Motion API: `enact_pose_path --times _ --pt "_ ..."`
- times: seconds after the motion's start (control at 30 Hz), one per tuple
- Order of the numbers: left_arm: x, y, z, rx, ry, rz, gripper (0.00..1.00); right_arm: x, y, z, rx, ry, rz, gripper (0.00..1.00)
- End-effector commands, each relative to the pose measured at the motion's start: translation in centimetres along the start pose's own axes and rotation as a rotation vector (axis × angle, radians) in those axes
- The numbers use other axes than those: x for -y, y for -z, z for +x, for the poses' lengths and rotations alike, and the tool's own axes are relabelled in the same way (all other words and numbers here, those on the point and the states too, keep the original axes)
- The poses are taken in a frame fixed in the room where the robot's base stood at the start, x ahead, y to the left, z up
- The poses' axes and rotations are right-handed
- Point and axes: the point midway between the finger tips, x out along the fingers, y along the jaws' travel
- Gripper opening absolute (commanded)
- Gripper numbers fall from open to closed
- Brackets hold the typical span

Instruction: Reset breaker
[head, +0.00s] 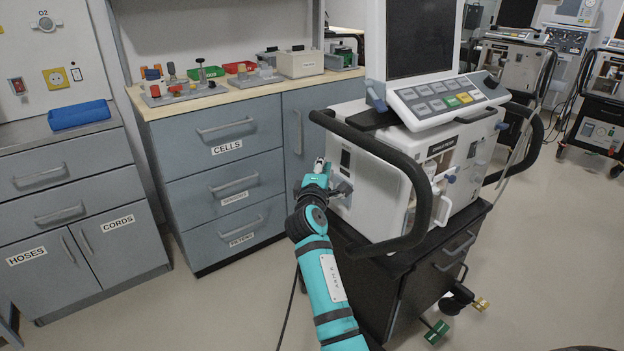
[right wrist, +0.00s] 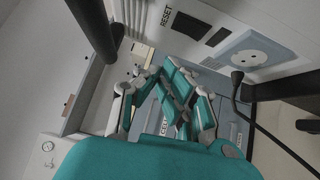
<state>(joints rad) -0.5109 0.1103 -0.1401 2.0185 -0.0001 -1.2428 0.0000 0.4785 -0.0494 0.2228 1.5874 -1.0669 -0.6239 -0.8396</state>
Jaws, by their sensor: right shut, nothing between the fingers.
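The ventilator (head: 375,185) stands on a dark cart, its side panel turned to me. In the right wrist view that panel (right wrist: 285,25) carries a RESET label (right wrist: 167,15) beside a dark rectangular part (right wrist: 190,26). A second dark rectangle (right wrist: 218,37) and a round pale socket (right wrist: 257,58) follow along the panel. I cannot tell the breaker's position. My right gripper (head: 321,164) is shut and empty, close beside the panel in the head view. In the right wrist view its fingers (right wrist: 157,71) are below the RESET label; contact is not clear. My left gripper is out of view.
A black bumper rail (head: 415,190) curves around the ventilator near my right arm. A dark cable (right wrist: 238,100) hangs by the socket. Grey drawer cabinets (head: 215,165) stand left of the ventilator. The floor (head: 180,305) in front of them is clear.

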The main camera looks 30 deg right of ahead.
Motion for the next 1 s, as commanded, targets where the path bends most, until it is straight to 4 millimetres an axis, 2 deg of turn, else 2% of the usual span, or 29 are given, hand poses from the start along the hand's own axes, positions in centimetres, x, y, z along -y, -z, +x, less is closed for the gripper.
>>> enact_pose_path --times 0.2,0.4,0.6,1.0 --pt "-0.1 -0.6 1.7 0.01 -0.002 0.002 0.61 -0.5 -0.1 -3.9 0.001 0.003 -0.001 0.0" --pt "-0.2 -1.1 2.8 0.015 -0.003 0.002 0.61 -0.8 -0.1 -6.6 0.002 0.002 -0.001 0.0" --pt "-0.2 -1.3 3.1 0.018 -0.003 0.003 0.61 -1.0 -0.1 -7.5 0.003 0.002 -0.001 0.0" --pt "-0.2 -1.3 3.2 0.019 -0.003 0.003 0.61 -1.0 -0.1 -7.4 0.003 0.001 -0.001 0.0"
